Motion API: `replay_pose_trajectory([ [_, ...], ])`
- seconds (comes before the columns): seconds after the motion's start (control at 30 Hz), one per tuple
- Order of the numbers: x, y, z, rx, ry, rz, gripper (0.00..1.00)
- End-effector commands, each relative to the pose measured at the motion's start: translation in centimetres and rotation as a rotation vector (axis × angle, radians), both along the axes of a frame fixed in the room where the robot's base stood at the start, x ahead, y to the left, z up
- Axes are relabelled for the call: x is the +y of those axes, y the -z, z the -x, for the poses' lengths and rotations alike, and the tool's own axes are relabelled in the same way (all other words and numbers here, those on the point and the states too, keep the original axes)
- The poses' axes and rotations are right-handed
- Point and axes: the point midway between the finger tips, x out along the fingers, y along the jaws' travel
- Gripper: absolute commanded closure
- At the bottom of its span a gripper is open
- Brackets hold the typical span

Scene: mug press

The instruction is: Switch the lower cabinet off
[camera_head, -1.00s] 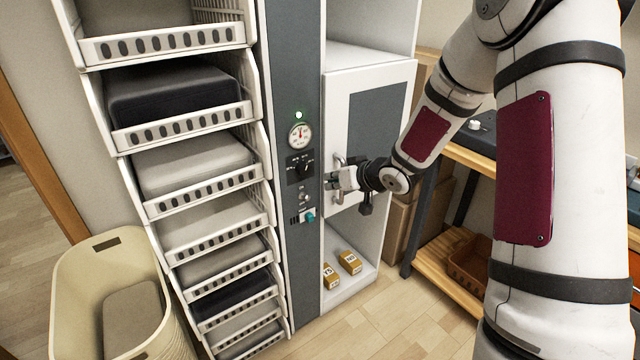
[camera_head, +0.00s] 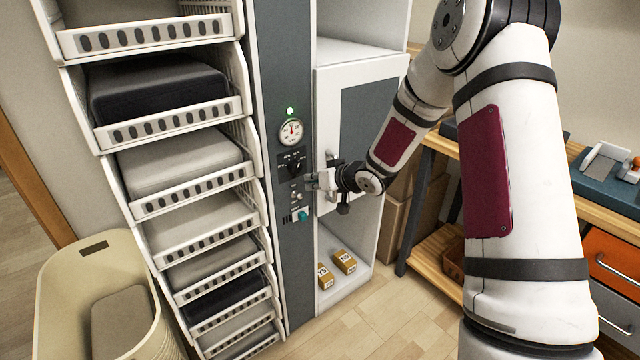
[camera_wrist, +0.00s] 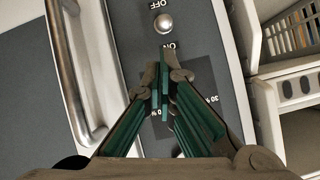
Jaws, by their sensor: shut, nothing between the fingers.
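The control panel is a dark grey strip (camera_head: 287,250) on the front of the tall cabinet, left of its white door. It carries a small metal toggle switch (camera_head: 296,197). In the wrist view the toggle's round silver tip (camera_wrist: 163,22) lies between the label OFF at the top edge and ON nearer my fingers. I cannot tell which way its lever leans. My gripper (camera_head: 311,180) is in front of the panel, just right of the switches. In the wrist view its fingertips (camera_wrist: 162,72) are together and empty, just below the ON label and apart from the toggle.
The door handle (camera_wrist: 80,70) is close beside my fingers. A green lamp (camera_head: 291,111), gauge (camera_head: 291,132), black rotary selector (camera_head: 292,163) and teal knob (camera_head: 302,215) share the panel. White drawers (camera_head: 190,200) stand left. Two small boxes (camera_head: 344,262) lie in the lower compartment.

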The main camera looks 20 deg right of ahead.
Motion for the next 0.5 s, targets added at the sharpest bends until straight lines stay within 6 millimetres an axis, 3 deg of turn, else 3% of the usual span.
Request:
replay_pose_trajectory([
  [0.2, 1.0, 1.7, -2.4, 0.001, -0.001, 0.001, 1.0],
  [0.5, 1.3, 2.1, -3.2, 0.0, 0.001, 0.001, 1.0],
])
